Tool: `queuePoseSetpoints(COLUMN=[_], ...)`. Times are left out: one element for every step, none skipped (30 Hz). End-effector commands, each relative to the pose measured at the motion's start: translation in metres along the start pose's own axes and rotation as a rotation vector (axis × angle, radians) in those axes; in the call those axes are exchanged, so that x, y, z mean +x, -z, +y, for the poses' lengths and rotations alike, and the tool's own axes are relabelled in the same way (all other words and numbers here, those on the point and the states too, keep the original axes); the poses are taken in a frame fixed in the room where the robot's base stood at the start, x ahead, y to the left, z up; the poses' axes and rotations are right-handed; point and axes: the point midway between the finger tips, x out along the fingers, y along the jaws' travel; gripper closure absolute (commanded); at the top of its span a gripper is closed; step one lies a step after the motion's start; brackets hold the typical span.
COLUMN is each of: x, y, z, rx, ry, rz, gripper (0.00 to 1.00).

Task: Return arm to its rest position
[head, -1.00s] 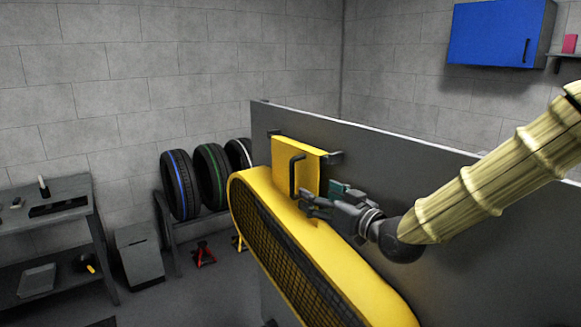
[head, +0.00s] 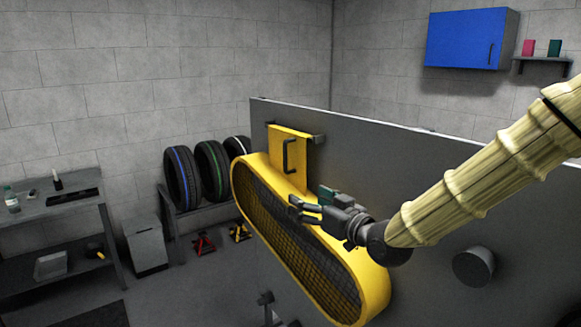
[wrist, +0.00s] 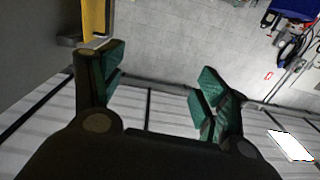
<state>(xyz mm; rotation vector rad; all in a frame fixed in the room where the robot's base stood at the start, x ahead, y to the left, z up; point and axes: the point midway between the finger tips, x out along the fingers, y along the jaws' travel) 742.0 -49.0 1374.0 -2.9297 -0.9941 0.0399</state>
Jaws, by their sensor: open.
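My gripper (head: 306,208) is at the centre of the head view, in front of the grey panel and just right of the yellow guard's handle. In the wrist view my gripper (wrist: 160,85) has its green-padded fingers spread wide with nothing between them. The yellow guard (head: 375,287) with black mesh is on the panel, below and behind my gripper. Its upper yellow plate (head: 283,148) carries a dark handle (head: 288,157), which is apart from the fingers. A yellow edge (wrist: 95,18) shows at the wrist view's upper left.
The grey panel (head: 420,180) stands close behind my arm, with a round dark knob (head: 473,266) at right. A tyre rack with several tyres (head: 180,180), a workbench (head: 45,208) and a grey bin (head: 146,247) stand at left. A blue cabinet (head: 462,38) hangs at upper right.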

Motion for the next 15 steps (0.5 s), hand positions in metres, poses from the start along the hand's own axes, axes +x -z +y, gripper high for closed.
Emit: queuePoseSetpoints(x=[0.0,-0.001,-0.002,-0.003,-0.003,-0.004,-0.005,-0.006,-0.007,-0.009,-0.01,-0.011,-0.013,-0.015,-0.017], y=[-0.011,-0.016,-0.024,-0.03,-0.035,-0.043,-0.05,-0.057,-0.066,-0.073,-0.082,-0.093,-0.101,-0.112,-0.125], z=[0.001,0.002,0.004,0.005,0.005,0.007,0.007,0.008,0.009,0.009,0.01,0.011,0.011,0.012,0.013], rx=[0.007,0.011,0.017,0.022,0.027,0.033,0.038,0.044,0.051,0.056,0.063,0.072,0.079,0.087,0.097], ry=[-0.004,-0.007,-0.012,-0.016,-0.019,-0.024,-0.027,-0.031,-0.036,-0.039,-0.044,-0.05,-0.054,-0.059,-0.066], rz=[-0.014,-0.022,-0.033,-0.042,-0.051,-0.062,-0.072,-0.083,-0.097,-0.107,-0.121,-0.138,-0.151,-0.167,-0.186], gripper=[0.25,0.25,0.25,0.25,0.25,0.25,0.25,0.25,0.25,0.25,0.25,0.25,0.25,0.25,0.25])
